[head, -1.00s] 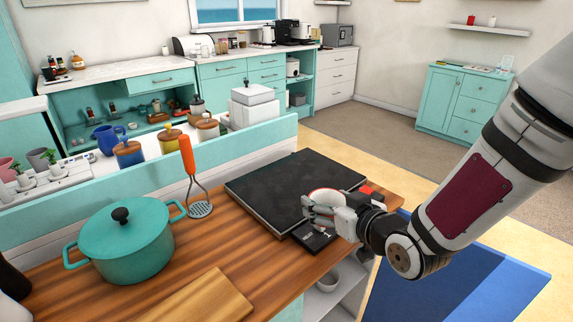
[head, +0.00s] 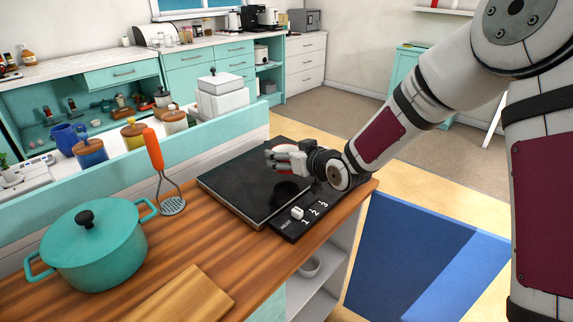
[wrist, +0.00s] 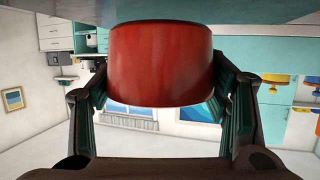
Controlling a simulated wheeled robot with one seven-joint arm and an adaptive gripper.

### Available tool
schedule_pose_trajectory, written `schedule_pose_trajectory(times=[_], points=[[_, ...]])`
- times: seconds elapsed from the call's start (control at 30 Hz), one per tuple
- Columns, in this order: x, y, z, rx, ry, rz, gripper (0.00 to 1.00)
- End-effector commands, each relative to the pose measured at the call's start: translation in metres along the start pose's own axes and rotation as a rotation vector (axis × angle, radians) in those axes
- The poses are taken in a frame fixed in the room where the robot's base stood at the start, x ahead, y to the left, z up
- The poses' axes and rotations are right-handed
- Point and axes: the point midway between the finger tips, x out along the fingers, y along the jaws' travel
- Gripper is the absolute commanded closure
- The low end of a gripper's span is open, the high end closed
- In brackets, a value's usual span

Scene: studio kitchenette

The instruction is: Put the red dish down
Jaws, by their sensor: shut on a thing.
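The red dish (wrist: 160,62) fills the upper middle of the wrist view, between the two fingers of my gripper (wrist: 160,78). The wrist picture is upside down. My gripper is shut on the dish's sides. A grey surface lies close at the dish's base in the wrist view. I cannot tell whether they touch.
A black panel marked 1, 2, 3 (head: 305,216) with a white knob lies along the cooktop's front. A teal pot (head: 94,250), an orange-handled masher (head: 154,150) and a cutting board (head: 185,297) are on the wooden counter to the left. Most of the cooktop looks clear.

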Motion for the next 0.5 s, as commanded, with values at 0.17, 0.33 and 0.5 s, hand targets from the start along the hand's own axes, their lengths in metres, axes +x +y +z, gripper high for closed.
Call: schedule_pose_trajectory(times=[0.17,0.33,0.5], points=[[0.012,0.002,0.012,0.002,-0.002,-0.002,0.64],[0.019,0.002,0.031,0.001,0.0,-0.001,0.64],[0.018,0.003,0.031,-0.001,0.002,0.0,0.64]])
